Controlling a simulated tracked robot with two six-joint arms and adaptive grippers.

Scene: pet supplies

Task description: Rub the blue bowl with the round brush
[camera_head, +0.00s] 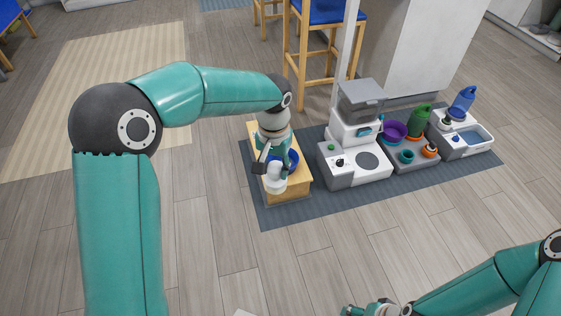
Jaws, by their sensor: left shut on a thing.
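The blue bowl (293,160) sits on a small light-wood stand, partly hidden behind my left gripper. My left gripper (267,165) points down over the stand and is shut on a small white round thing (275,184), which looks like the round brush. The white thing is in front of the bowl and overlaps it in the picture; I cannot tell whether they touch. My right gripper (370,308) is low at the bottom edge, partly cut off, away from the stand; its jaws are too small to judge.
The wooden stand (298,185) is on a blue-grey mat (285,214). To the right are a white-grey feeder (352,174), a purple bowl (394,131), a green container (420,119) and a blue bottle (463,101). A bar stool (325,40) stands behind. The floor in front is clear.

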